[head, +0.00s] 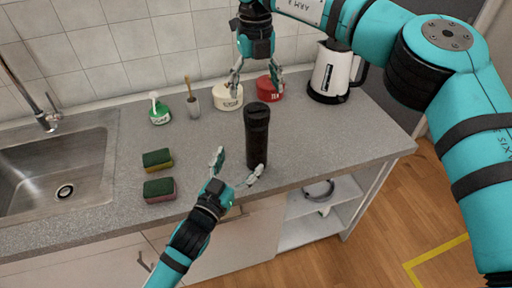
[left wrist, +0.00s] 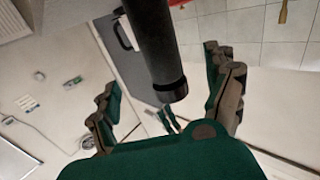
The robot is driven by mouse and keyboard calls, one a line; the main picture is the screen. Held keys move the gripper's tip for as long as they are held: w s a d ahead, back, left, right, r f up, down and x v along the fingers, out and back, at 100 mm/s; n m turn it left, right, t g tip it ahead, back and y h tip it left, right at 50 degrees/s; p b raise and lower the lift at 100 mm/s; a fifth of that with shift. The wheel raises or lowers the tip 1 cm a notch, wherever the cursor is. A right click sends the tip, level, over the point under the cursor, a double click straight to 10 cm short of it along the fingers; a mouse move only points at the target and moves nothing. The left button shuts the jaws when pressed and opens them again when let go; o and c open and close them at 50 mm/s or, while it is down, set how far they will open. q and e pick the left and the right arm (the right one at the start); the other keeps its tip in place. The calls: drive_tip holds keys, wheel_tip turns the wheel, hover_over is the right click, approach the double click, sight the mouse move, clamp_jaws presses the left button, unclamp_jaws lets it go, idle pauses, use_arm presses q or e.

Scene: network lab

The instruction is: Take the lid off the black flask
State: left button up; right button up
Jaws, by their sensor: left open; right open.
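The black flask (head: 257,137) stands upright on the grey counter with its black lid (head: 257,111) on top. My left gripper (head: 237,167) is open at the flask's lower part, with one finger to its left and the other in front near its base. In the left wrist view the dark flask (left wrist: 155,45) shows between the spread fingers of my left gripper (left wrist: 170,95); I cannot tell whether they touch it. My right gripper (head: 254,86) is open and empty, above and behind the flask, near the tins.
A cream tin (head: 228,97) and a red tin (head: 270,88) stand behind the flask, with a white kettle (head: 332,72) to the right. Two sponges (head: 159,189) (head: 158,160) lie left of my left gripper. The sink (head: 95,150) is at far left. The counter (head: 330,150) right of the flask is clear.

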sight(252, 144)
use_arm(q)
drive_tip(key=x, duration=0.5)
drive_tip(key=shift+d+f, duration=0.1)
drive_tip(key=shift+f, duration=0.15)
use_arm(e)
drive_tip(key=shift+w+d+f, duration=0.35)
drive_tip(key=shift+w, duration=0.25)
use_arm(q)
drive_tip(key=x, duration=0.4)
drive_tip(key=shift+w+r, duration=0.15)
use_arm(e)
drive_tip(key=shift+s+a+r, duration=0.25)
drive_tip(key=shift+s+a, duration=0.1)
drive_tip(key=shift+s, duration=0.1)
use_arm(q)
drive_tip(key=shift+x, duration=0.75)
use_arm(e)
drive_tip(key=shift+w+d+f, duration=0.15)
drive_tip(key=shift+w+d, duration=0.05)
drive_tip(key=shift+w, duration=0.1)
drive_tip(key=shift+s, duration=0.1)
